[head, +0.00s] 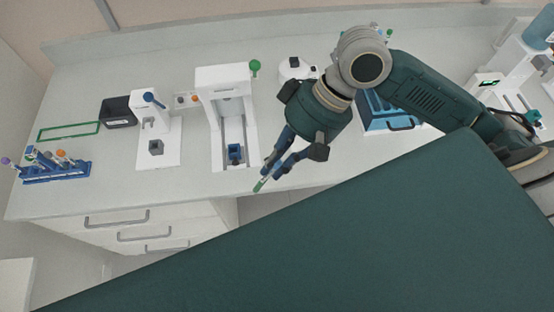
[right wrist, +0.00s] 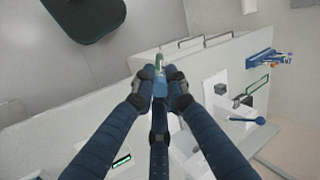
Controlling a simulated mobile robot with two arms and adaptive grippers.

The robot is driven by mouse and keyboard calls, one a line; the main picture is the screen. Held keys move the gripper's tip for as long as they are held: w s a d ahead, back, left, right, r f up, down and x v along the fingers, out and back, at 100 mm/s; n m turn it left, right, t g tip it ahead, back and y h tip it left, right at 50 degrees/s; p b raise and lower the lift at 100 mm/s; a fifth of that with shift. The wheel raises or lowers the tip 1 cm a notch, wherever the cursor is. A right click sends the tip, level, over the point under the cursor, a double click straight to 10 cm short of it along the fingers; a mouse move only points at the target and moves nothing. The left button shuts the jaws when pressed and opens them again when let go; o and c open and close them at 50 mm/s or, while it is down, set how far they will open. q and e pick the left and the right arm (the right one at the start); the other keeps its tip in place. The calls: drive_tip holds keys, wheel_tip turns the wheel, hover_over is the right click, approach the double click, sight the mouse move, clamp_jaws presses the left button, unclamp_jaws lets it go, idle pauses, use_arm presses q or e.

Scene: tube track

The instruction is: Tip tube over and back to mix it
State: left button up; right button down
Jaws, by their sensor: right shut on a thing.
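My right gripper (head: 272,166) is shut on a small tube with a green part (head: 260,186), near the front edge of the bench. In the head view the tube's green part sticks out from the fingertips down and to the left, so the tube looks tilted. In the right wrist view the tube (right wrist: 159,64) is pinched between the fingertips of my right gripper (right wrist: 161,86), its far part pointing away from the palm. The rest of the tube is hidden by the fingers. My left gripper is not in view.
A blue rack (head: 60,178) with several coloured-cap tubes stands at the bench's left end. White devices with a blue-knobbed lever (head: 150,98) and a green-knobbed lever (head: 254,67) stand left of my arm. Drawers (head: 140,236) sit below.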

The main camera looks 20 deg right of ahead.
drive_tip(key=h, duration=0.2)
drive_tip(key=a+h, duration=0.1)
drive_tip(key=shift+r+h, duration=0.25)
drive_tip(key=shift+h, duration=0.05)
drive_tip(key=shift+w+a+h, duration=0.1)
drive_tip(key=shift+w+h, duration=0.05)
drive_tip(key=shift+h, duration=0.95)
drive_tip(key=shift+f, duration=0.1)
